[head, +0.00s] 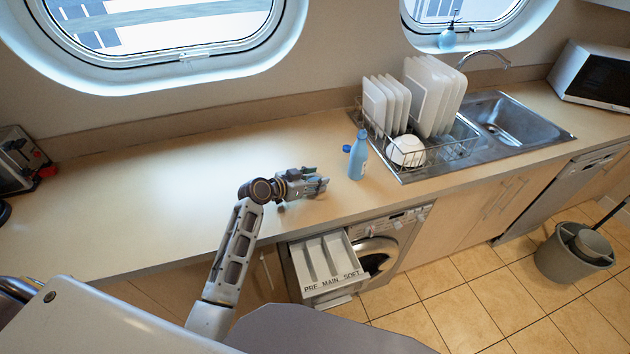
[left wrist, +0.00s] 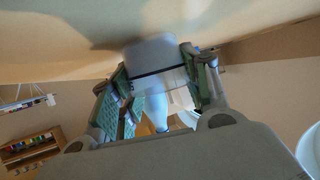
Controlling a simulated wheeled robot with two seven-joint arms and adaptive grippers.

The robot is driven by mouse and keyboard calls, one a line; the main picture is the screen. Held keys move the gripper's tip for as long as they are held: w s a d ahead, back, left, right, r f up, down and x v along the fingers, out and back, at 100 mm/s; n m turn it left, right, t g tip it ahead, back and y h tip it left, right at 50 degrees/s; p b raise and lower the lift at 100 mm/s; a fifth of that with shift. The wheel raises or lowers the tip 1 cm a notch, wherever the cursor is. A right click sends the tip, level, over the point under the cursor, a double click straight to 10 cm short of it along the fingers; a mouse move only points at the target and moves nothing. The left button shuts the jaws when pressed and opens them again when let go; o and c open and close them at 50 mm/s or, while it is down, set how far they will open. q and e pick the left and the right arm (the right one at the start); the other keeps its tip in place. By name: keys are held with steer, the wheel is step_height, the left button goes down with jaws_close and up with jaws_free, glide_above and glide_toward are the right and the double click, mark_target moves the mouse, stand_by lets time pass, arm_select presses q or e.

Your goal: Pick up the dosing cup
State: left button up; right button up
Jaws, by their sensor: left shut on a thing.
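My left gripper (head: 318,184) is low over the counter, left of the blue bottle (head: 358,160). In the left wrist view its green-padded fingers (left wrist: 160,85) are shut on the dosing cup (left wrist: 155,52), a pale, whitish cup with a dark line across it. In the head view the fingers mostly hide the cup, so I cannot tell whether it touches the counter. My right gripper is not in view.
The washing machine's detergent drawer (head: 325,262), marked PRE, MAIN and SOFT, is pulled out below the counter edge. A dish rack (head: 447,153) with plates and a white bowl (head: 406,151) stands right of the bottle. The counter (head: 150,200) to the left is clear.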

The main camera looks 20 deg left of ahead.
arm_select(q)
steer(key=shift+r, duration=0.2)
steer(key=shift+r, duration=4.7)
steer(key=shift+r, duration=0.1)
